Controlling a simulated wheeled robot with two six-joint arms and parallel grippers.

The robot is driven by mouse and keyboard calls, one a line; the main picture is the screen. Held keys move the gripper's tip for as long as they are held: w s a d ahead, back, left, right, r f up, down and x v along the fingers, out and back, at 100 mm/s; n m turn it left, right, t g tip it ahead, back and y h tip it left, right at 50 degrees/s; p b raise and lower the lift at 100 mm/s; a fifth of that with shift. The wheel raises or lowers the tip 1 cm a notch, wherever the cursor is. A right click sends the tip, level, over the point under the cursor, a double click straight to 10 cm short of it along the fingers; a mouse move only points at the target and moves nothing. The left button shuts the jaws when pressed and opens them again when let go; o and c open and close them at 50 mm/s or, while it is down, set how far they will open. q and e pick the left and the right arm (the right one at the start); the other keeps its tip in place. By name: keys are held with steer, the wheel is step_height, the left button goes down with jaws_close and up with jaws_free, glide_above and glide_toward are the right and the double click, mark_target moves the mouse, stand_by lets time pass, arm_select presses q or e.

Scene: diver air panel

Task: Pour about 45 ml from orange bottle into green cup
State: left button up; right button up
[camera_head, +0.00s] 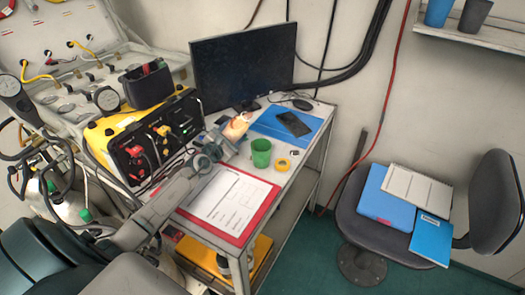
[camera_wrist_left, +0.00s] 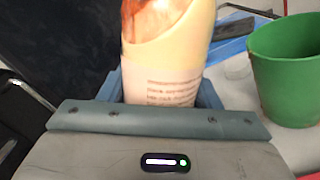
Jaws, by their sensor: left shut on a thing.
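The orange bottle (camera_head: 236,128) is in my left gripper (camera_head: 226,145), above the table near the monitor. In the left wrist view the bottle (camera_wrist_left: 168,50) stands between the jaws, with a printed label low on it and a slanted line between its orange-brown and pale parts. My left gripper is shut on it. The green cup (camera_head: 261,153) stands upright on the table just right of the bottle, apart from it. It also shows at the right edge of the left wrist view (camera_wrist_left: 285,75). The cup's contents cannot be seen. My right gripper is not in view.
A yellow-black air panel (camera_head: 150,135) stands left of the gripper. A monitor (camera_head: 243,65) is behind. A yellow tape roll (camera_head: 283,164) lies right of the cup, a blue folder with a phone (camera_head: 293,123) behind it, and a red clipboard (camera_head: 229,203) in front.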

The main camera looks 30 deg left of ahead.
arm_select(q)
steer(key=shift+s+d+r, duration=0.15)
steer(key=shift+d+r, duration=0.1)
steer(key=shift+r, duration=0.05)
steer(key=shift+a, duration=0.1)
steer(key=shift+a+f, duration=0.2)
steer(key=shift+f, duration=0.1)
steer(key=shift+d+r, duration=0.2)
steer(key=shift+a+f, duration=0.1)
steer(key=shift+a, duration=0.05)
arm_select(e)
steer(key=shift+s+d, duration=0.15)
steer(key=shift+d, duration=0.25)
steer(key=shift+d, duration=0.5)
